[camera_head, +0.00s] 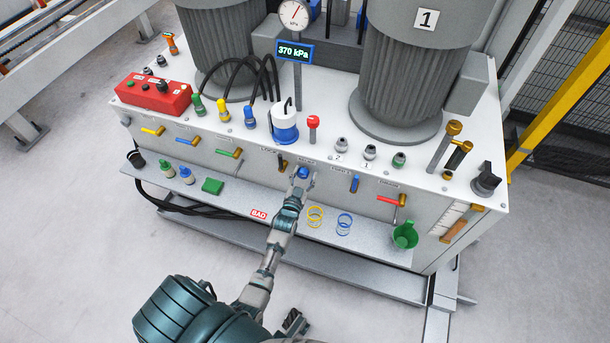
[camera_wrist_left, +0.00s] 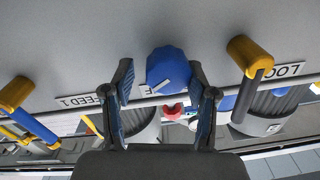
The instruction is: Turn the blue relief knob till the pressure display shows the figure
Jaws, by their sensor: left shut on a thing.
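The blue relief knob (camera_head: 303,172) is on the front panel of the white bench. It also shows in the left wrist view (camera_wrist_left: 168,70) as a faceted blue cap. My left gripper (camera_head: 302,180) is shut on the knob, with one finger on each side of it in the left wrist view (camera_wrist_left: 160,82). The pressure display (camera_head: 294,52) is lit and reads 370 kPa. A dark part at the bottom of the head view (camera_head: 292,322) may be my right gripper; its fingers cannot be made out.
A dial gauge (camera_head: 294,14) stands above the display. A blue lever (camera_head: 355,184) and a red one (camera_head: 390,200) are to the right. The shelf below holds yellow (camera_head: 316,216) and blue rings (camera_head: 344,223) and a green cup (camera_head: 405,236).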

